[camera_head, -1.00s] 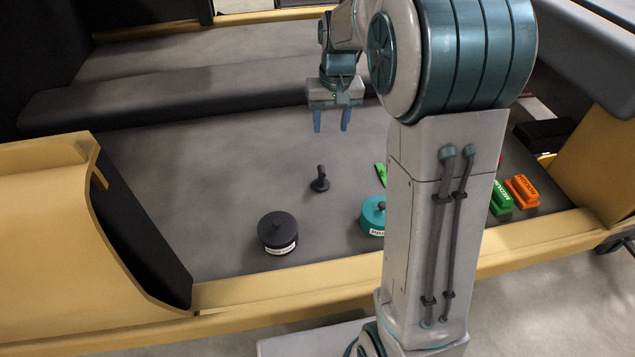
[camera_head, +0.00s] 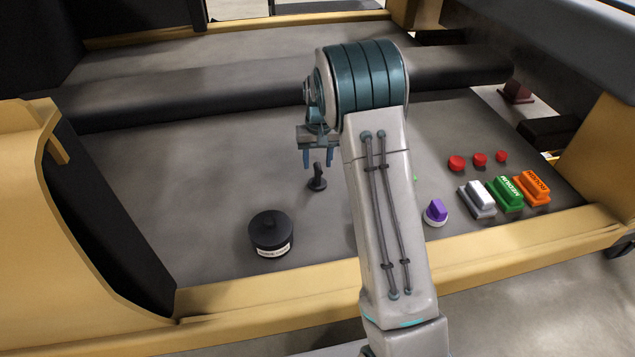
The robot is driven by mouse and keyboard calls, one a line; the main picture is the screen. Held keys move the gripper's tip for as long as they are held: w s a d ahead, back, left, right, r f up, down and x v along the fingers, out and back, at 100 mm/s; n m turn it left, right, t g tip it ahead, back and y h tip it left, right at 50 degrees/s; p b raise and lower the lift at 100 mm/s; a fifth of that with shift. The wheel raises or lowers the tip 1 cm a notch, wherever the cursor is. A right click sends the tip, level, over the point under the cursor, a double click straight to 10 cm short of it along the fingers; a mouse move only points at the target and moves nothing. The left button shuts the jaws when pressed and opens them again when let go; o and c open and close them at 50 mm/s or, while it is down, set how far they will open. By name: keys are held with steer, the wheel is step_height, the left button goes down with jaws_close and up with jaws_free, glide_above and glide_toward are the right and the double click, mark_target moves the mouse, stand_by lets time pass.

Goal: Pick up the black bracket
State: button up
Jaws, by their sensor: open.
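The black bracket (camera_head: 317,179) is a small dark upright piece on a round foot. It stands on the grey surface near the middle of the view. My gripper (camera_head: 318,160) is open, with its blue fingers pointing down. In the picture its fingertips are at the top of the bracket, one to each side. Whether they reach down around it or hang above it, I cannot tell from this one view.
A black lidded pot (camera_head: 270,234) with a white label stands front left of the bracket. To the right are a purple-topped knob (camera_head: 435,212), white (camera_head: 477,200), green (camera_head: 505,193) and orange (camera_head: 532,187) blocks, and several red buttons (camera_head: 457,162). A yellow rim (camera_head: 300,278) edges the front.

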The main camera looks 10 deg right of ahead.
mark_target(318, 167)
steer(key=shift+s+f+b, duration=0.15)
steer(key=shift+f+b, duration=0.75)
steer(key=shift+f, duration=1.9)
steer(key=shift+r, duration=0.1)
jaws_close()
